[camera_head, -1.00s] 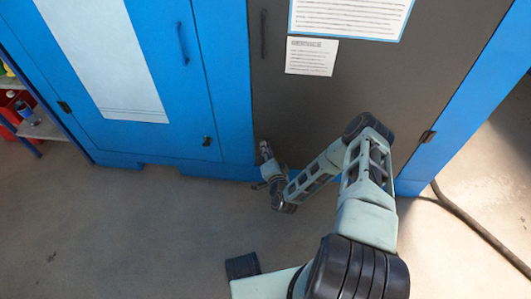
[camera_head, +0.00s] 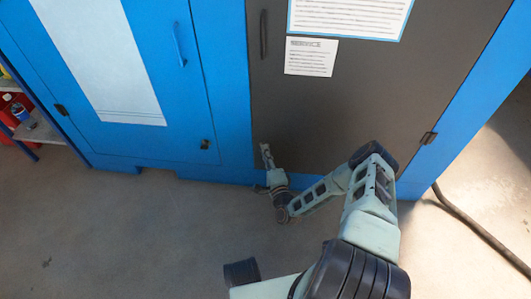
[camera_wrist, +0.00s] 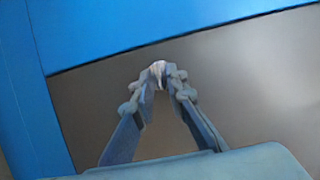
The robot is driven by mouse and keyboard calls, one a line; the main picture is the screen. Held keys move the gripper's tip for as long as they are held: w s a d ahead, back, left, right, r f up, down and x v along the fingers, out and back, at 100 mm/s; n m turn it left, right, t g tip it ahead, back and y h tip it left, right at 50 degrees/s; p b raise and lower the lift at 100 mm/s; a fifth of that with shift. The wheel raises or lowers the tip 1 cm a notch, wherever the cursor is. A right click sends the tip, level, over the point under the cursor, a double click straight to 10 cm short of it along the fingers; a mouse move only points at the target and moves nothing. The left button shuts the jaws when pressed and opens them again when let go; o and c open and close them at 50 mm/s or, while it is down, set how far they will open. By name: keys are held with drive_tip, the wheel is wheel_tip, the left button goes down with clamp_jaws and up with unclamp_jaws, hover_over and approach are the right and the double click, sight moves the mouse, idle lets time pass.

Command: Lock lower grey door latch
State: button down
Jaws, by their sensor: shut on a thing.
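The grey door (camera_head: 330,110) is closed, flush in the blue cabinet front. My gripper (camera_head: 265,150) is at its lower left corner, near the blue frame. In the wrist view my gripper's fingers (camera_wrist: 158,80) come together on a small pale piece, which I take to be the lower grey door latch (camera_wrist: 158,70). Only a bit of it shows between the fingertips. The fingers hide the rest, so I cannot tell how the latch is turned. In the head view the gripper covers that spot.
A black handle (camera_head: 263,35) sits high on the grey door's left side. The blue door (camera_head: 175,95) at left has its own small black latch (camera_head: 205,144). A hinge (camera_head: 429,138) is at the grey door's right edge. A hose (camera_head: 475,228) lies on the floor at right.

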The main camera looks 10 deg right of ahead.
idle(0.3)
drive_tip(key=c, duration=2.1)
unclamp_jaws()
